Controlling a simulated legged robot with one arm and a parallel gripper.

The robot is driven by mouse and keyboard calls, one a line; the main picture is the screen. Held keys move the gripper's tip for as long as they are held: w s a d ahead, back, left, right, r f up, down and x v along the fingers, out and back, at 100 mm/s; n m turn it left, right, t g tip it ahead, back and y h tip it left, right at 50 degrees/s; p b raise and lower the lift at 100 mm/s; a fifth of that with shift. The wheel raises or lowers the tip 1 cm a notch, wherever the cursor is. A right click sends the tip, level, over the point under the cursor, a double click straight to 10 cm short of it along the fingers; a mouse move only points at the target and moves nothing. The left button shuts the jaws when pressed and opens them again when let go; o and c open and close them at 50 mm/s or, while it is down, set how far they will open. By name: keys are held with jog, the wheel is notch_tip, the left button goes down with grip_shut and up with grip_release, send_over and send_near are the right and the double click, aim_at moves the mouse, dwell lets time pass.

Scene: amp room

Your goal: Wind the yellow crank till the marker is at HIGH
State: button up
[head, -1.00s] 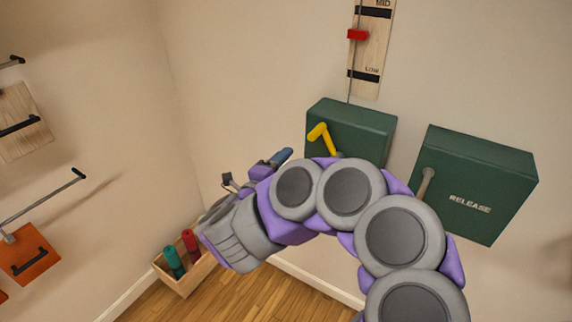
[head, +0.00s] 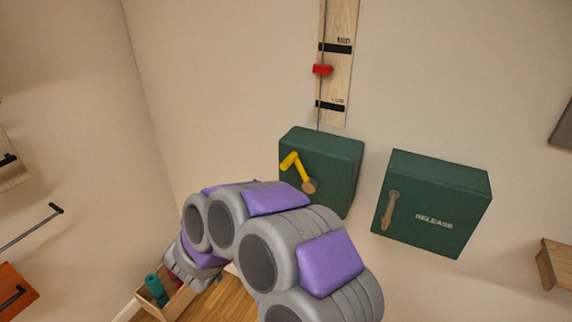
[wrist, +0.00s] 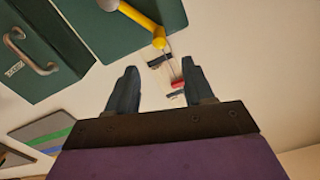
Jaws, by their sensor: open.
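The yellow crank (head: 297,166) with a tan knob is on the front of a green box (head: 335,170) on the wall. It also shows at the top of the wrist view (wrist: 143,17). The red marker (head: 322,69) sits on a rod along a wooden scale board (head: 342,75), between the LOW and MID bands; HIGH is out of view. In the wrist view the marker (wrist: 177,85) appears between the fingertips, farther off. My gripper (wrist: 158,83) is open and empty, apart from the crank.
A second green box (head: 440,180) marked RELEASE, with a handle (head: 390,212), hangs to the right of the crank box. A wooden bin (head: 178,303) with rolled items stands on the floor at lower left. A wooden bracket (head: 556,268) is at far right.

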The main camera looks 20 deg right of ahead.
aim_at(282, 169)
jog(key=b+x, duration=0.2)
jog(key=x, duration=1.3)
jog(key=shift+d, duration=0.1)
grip_shut()
